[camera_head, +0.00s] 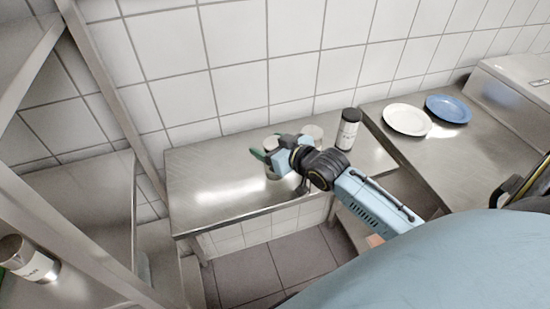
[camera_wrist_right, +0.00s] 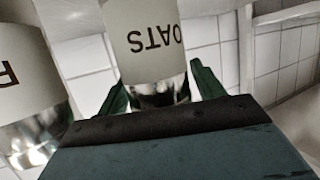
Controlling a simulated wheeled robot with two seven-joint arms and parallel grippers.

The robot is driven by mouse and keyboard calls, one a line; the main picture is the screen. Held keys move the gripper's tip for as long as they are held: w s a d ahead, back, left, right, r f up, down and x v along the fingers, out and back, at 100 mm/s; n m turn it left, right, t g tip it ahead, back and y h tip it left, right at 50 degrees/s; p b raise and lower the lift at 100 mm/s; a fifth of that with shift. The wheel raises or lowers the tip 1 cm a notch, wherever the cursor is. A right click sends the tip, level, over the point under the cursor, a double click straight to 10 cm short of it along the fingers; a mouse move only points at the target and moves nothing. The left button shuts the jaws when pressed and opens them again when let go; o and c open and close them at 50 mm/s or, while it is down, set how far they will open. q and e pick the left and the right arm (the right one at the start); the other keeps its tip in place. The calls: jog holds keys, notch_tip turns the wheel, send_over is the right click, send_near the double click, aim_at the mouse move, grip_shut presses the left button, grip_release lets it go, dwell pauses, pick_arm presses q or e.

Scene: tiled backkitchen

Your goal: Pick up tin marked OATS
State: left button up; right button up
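The tin marked OATS (camera_wrist_right: 150,40) fills the upper middle of the right wrist view, its lettering upside down, with a pale label and a shiny metal end. My right gripper (camera_wrist_right: 162,82) has its green fingers on either side of this tin, apparently open, with a narrow gap at the right finger; contact at the left finger is unclear. In the head view, my right gripper (camera_head: 270,153) reaches over the steel table around a tin (camera_head: 271,143) that it partly hides. My left gripper is not in view.
Another tin (camera_wrist_right: 28,80) with a letter F stands close at left in the wrist view. On the steel table (camera_head: 215,195) are a pale tin (camera_head: 312,131) and a dark-topped tin (camera_head: 348,130). White (camera_head: 407,119) and blue (camera_head: 448,109) plates lie at right. Shelf posts stand left.

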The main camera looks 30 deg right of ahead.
jog(key=c, duration=1)
jog(key=shift+r, duration=0.15)
